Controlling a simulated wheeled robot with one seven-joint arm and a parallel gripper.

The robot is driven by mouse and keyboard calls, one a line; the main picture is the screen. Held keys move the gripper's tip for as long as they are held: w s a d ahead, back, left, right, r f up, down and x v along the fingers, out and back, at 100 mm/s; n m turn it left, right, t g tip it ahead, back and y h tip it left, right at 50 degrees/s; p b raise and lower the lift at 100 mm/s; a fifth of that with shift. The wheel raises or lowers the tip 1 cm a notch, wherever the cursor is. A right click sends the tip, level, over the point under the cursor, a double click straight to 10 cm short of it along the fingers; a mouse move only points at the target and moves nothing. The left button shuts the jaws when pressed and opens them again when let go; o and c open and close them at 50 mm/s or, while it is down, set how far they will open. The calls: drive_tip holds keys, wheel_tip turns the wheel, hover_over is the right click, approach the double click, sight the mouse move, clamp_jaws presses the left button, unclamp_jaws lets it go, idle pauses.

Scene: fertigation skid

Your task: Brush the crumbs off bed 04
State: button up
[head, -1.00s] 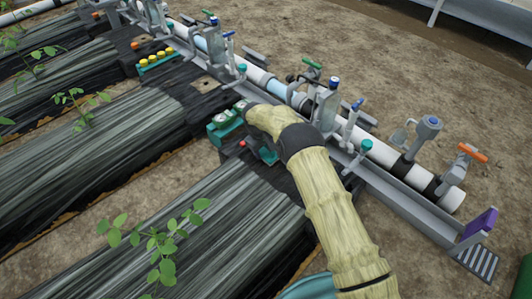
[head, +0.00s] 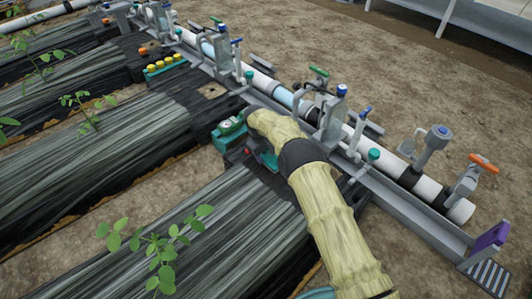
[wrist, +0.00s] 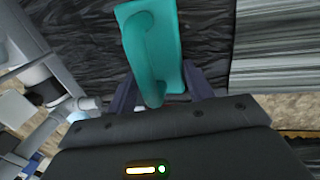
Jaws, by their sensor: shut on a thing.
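My gripper (wrist: 160,92) is shut on the arched handle of a teal block (wrist: 168,45), probably a brush; no bristles show. In the head view this teal block (head: 262,157) shows partly below my pale-sleeved arm, above the end of the nearest bed. The gripper's fingers are mostly hidden there. The nearest bed (head: 215,225) and the bed behind it (head: 95,165) have black, shiny film covers. I cannot read any bed number, and I cannot make out crumbs on the films.
A teal box with a gauge (head: 229,128) sits close left of my gripper. A white pipe (head: 385,160) with valves runs along the bed ends. Yellow-capped items stand in a teal rack (head: 164,66). Leafy plants (head: 165,250) rise from the beds. Bare soil lies right of the pipe.

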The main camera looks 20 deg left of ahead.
drive_tip(key=shift+a+r, duration=0.45)
drive_tip(key=shift+a, duration=0.05)
drive_tip(key=shift+s+d+r+p, duration=0.15)
drive_tip(key=shift+d+p, duration=0.35)
drive_tip(key=shift+p, duration=0.6)
drive_tip(key=d+p, duration=0.1)
drive_tip(key=p, duration=0.1)
drive_tip(key=s+d+p, duration=0.1)
drive_tip(key=d+p, duration=0.1)
drive_tip(key=shift+d, duration=0.1)
drive_tip(key=shift+d+f, duration=0.15)
drive_tip(key=shift+f, duration=0.2)
drive_tip(key=shift+s+d+r+p, duration=0.1)
drive_tip(key=shift+s+d+p, duration=0.2)
drive_tip(key=shift+d+p, duration=0.55)
drive_tip(key=p, duration=0.1)
drive_tip(key=d+p, duration=0.1)
drive_tip(key=shift+s+d+p, duration=0.3)
drive_tip(key=shift+s+p, duration=0.1)
drive_tip(key=shift+s+d+f, duration=0.1)
drive_tip(key=shift+d+f, duration=0.1)
drive_tip(key=shift+f, duration=0.1)
